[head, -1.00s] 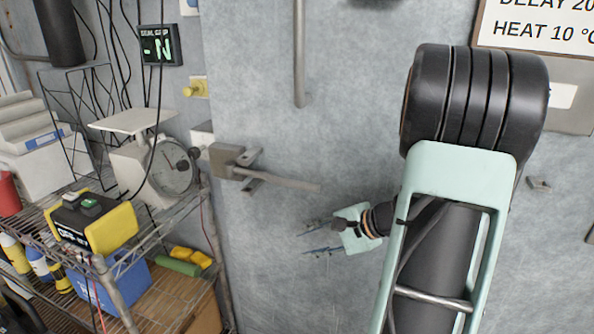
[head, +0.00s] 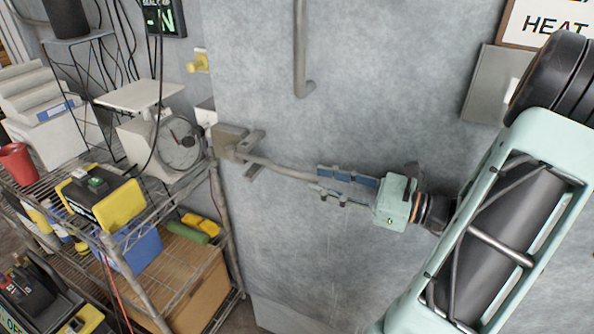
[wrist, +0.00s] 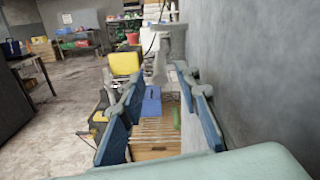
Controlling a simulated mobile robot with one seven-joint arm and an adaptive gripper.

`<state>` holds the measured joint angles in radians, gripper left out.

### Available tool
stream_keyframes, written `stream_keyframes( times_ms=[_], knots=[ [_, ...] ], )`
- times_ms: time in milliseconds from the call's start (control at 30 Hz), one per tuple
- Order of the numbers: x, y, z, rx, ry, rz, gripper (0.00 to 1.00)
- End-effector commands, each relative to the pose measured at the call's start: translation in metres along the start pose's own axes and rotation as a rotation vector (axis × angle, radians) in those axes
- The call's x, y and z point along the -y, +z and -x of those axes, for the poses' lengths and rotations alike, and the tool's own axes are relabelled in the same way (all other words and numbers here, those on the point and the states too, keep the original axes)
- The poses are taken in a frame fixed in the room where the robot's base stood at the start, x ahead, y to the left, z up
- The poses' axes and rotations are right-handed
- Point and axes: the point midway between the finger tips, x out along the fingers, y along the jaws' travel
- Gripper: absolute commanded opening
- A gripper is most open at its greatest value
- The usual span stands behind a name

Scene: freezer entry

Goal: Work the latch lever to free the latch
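The grey latch lever (head: 285,170) runs right and slightly down from its metal housing (head: 228,140) on the grey freezer wall in the head view. My gripper (head: 320,182) reaches in from the right along the wall, its blue-padded fingers pointing left at the lever's right end. The lever's end meets or overlaps the fingertips there; contact is not clear. In the wrist view, the two fingers of my gripper (wrist: 160,105) stand wide apart. A grey part that looks like the lever (wrist: 160,68) shows beyond and between the fingertips.
A wire shelf (head: 140,215) stands left of the latch with a dial scale (head: 177,143) and a yellow-and-black box (head: 105,198). A vertical metal bar (head: 300,50) is on the wall above the lever. The wall below my gripper is clear.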

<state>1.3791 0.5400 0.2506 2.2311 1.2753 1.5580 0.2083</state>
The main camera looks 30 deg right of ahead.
Motion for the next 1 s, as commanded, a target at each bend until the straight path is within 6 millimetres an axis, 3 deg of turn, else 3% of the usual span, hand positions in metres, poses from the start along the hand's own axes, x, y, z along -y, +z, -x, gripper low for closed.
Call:
stream_keyframes(
  times_ms=[100, 333, 767, 1000],
  knots=[
    [-0.001, 0.002, -0.025, 0.002, 0.004, -0.002, 0.30],
    [-0.001, 0.001, -0.058, 0.000, 0.002, 0.000, 0.30],
    [0.000, 0.000, -0.068, -0.001, 0.001, 0.000, 0.30],
    [0.000, 0.000, -0.068, -0.002, 0.001, 0.001, 0.04]
  ],
)
